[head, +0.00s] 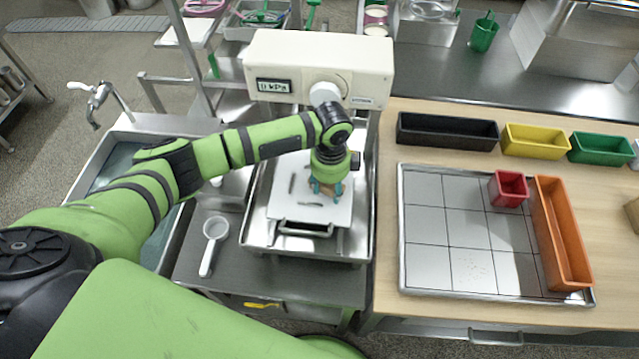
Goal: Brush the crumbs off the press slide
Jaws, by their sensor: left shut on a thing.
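The press slide, a white plate (300,217) with a handle at its front, lies in a metal tray under the beige press head (318,62). A few dark streaks (311,205) show on the plate; I cannot tell whether they are crumbs or marks. My left gripper (328,189) points down over the right part of the plate and is shut on a small brown thing (331,189). It may be a brush, but the fingers hide most of it. I cannot tell whether it touches the plate. My right gripper is not in view.
A white scoop (212,245) lies left of the press, beside a sink (110,150). On the right, a gridded tray (425,283) holds a red bin (508,188) and an orange bin (562,235). Black (447,131), yellow (535,141) and green (598,149) bins line the table's back.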

